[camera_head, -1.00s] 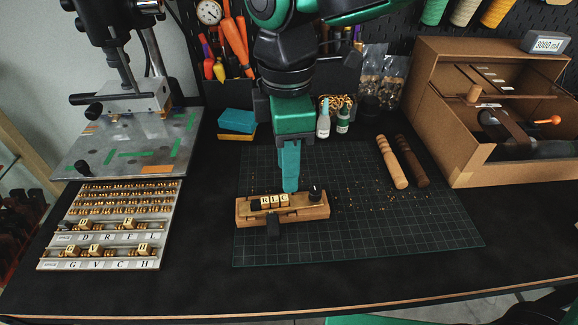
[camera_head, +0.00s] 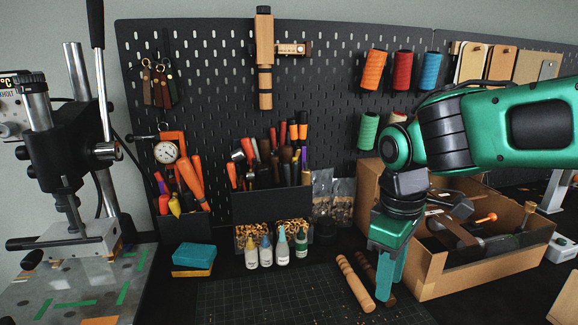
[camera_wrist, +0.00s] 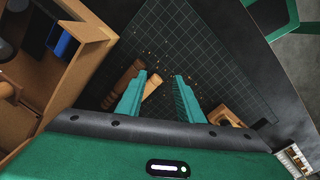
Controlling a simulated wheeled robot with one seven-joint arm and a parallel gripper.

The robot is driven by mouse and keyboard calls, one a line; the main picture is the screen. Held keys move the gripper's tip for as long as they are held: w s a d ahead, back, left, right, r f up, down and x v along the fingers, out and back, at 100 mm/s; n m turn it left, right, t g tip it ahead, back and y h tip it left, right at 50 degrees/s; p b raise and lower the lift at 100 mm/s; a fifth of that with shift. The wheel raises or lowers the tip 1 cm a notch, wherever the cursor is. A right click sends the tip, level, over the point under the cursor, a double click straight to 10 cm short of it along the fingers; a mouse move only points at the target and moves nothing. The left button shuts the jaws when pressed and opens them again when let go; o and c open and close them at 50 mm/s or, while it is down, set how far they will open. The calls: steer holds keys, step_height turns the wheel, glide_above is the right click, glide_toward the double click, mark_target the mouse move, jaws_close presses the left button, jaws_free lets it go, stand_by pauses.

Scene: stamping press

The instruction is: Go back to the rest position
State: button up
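My gripper (camera_head: 384,290) hangs with its fingers down over the right part of the table, in front of the cardboard box. The wooden type holder (camera_wrist: 226,116) lies on the cutting mat (camera_wrist: 222,62) to the right of the fingers, partly hidden by my gripper. The holder is out of the head view, where only the far part of the mat (camera_head: 260,300) shows.
A cardboard box (camera_head: 480,278) with tools stands close behind and right of my gripper. Wooden handles (camera_head: 355,284) lie beside the fingers. Small bottles (camera_head: 282,246) stand at the pegboard (camera_head: 330,60). The press (camera_head: 65,150) is at the left.

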steer(key=s+d+f+m, duration=0.1)
steer(key=s+d+m, duration=0.4)
steer(key=d, duration=0.2)
steer(key=s+d+f+m, duration=0.2)
steer(key=s+d+m, duration=0.2)
steer(key=d, duration=0.4)
steer(key=s+d+f+m, duration=0.2)
steer(key=s+d+m, duration=0.3)
steer(key=d+m, duration=0.2)
steer(key=shift+s+d+f+y, duration=0.15)
steer(key=shift+s+d+y, duration=0.15)
steer(key=shift+y, duration=0.1)
steer(key=shift+w+f, duration=0.35)
steer(key=shift+w, duration=0.45)
steer(key=shift+s+r, duration=0.1)
steer(key=shift+s, duration=0.05)
